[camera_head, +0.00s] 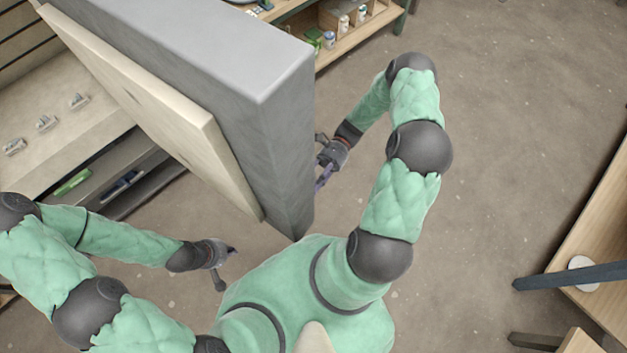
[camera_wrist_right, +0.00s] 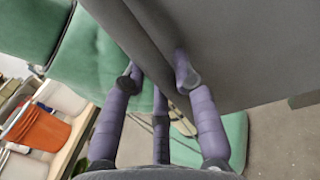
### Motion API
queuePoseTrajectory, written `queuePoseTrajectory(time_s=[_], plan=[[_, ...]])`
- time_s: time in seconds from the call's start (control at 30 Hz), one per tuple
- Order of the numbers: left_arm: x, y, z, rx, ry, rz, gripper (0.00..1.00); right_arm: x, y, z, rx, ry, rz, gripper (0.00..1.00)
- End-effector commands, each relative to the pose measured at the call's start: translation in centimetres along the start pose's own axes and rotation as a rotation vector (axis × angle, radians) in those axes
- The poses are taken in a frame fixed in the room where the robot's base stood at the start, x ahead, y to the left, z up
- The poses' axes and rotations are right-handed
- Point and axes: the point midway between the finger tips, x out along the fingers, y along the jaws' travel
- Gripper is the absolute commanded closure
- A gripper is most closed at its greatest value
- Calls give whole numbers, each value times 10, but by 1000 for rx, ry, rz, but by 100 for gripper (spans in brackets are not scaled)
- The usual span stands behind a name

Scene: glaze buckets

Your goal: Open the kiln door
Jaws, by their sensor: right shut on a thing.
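The kiln door (camera_head: 285,140) is a thick grey slab with a cream inner panel (camera_head: 150,110). In the head view it stands swung out, with the panel facing left. My right gripper (camera_head: 324,172) is at the door's outer right face, with its fingers closed against it. In the right wrist view the door (camera_wrist_right: 250,50) fills the upper right, and one purple finger of the right gripper (camera_wrist_right: 165,85) touches it. What handle part lies between the fingers is not clear. My left gripper (camera_head: 228,267) is empty, its fingers apart, left of the door's lower corner.
A cream surface with small grey pieces (camera_head: 46,122) lies behind the door at left. A shelf with jars (camera_head: 345,28) stands at the top. A wooden table (camera_head: 600,225) is at the right edge. Floor right of my right arm is clear.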

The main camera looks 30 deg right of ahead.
Motion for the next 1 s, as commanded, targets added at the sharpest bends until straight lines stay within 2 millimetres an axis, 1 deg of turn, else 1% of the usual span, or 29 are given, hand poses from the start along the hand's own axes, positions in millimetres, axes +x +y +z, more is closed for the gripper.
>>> queuePoseTrajectory(time_s=[0.23, 0.27, 0.3, 0.33, 0.63, 0.73, 0.87, 1.0], plan=[[0, 0, 0, 0, 0, 0, 100, -1, 0, -1, 0, 5, 0, 100], [0, 0, 0, 0, 0, 0, 100, -1, 0, -1, 0, 5, 0, 63], [0, 0, 0, 0, 0, 0, 100, -1, 0, -1, -1, 5, 0, 52], [0, 0, 0, 0, 0, 0, 100, -1, 0, -1, -1, 5, 0, 46], [0, 0, 0, 0, 0, 0, 100, -1, 0, 0, -1, 3, 0, 46], [0, 0, 0, 0, 0, 0, 100, -4, -1, -1, -1, 4, -1, 46], [0, 0, 0, 0, 0, 0, 100, -20, -1, -1, -2, 5, -2, 46], [0, 0, 0, 0, 0, 0, 100, -46, -1, -1, -2, 5, -3, 46]])
